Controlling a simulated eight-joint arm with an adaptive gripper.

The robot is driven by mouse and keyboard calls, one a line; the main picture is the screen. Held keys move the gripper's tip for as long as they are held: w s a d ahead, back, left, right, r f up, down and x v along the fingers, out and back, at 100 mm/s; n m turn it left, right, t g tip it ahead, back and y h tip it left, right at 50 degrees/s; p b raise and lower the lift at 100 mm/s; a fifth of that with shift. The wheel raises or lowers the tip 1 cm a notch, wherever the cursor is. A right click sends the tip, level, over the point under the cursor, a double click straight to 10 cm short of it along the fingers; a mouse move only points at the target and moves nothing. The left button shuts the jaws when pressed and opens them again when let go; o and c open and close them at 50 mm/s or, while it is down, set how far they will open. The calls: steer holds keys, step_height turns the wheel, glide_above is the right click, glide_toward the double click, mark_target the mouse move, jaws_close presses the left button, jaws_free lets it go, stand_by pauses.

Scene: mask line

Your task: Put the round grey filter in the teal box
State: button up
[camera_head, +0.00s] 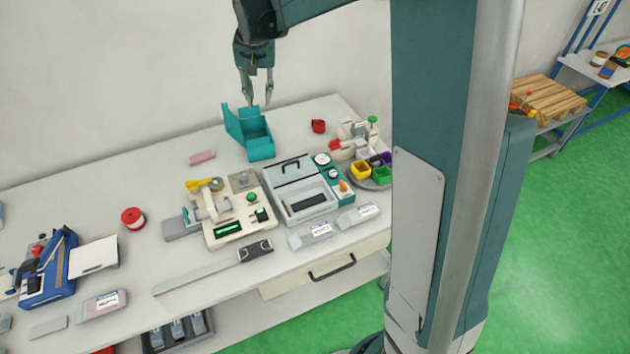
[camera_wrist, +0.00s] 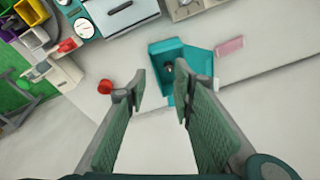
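The teal box (camera_head: 261,148) stands open at the back of the workbench, its lid tipped up to the left. In the wrist view the open teal box (camera_wrist: 158,48) lies beyond my fingertips. A small round grey-brown thing (camera_wrist: 168,67) shows inside it, partly hidden; it looks like the round grey filter, but I cannot be sure. My gripper (camera_head: 256,103) hangs above the box, fingers pointing down. In the wrist view my gripper (camera_wrist: 160,84) has its fingers well apart with nothing between them.
A pink block (camera_head: 202,157) lies left of the box and a red piece (camera_head: 318,126) lies right. A grey machine with a handle (camera_head: 306,195), a cream device (camera_head: 236,218) and colored bins (camera_head: 361,171) stand nearer the front. Bare bench lies at the back left.

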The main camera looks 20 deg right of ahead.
steer(key=s+r+n+t, duration=0.1)
steer(key=s+r, duration=0.3)
steer(key=s, duration=0.6)
steer(key=s+r+n+t, duration=0.1)
steer(key=s+r, duration=0.3)
steer(key=s, duration=0.7)
steer(key=s+f+n+t, duration=0.1)
steer(key=s+f, duration=0.2)
steer(key=s, duration=0.7)
steer(key=s+f+n+t, duration=0.1)
steer(key=s+f+t, duration=0.1)
steer(key=s, duration=0.9)
steer(key=shift+f+n, duration=0.3)
steer(key=shift+f, duration=0.2)
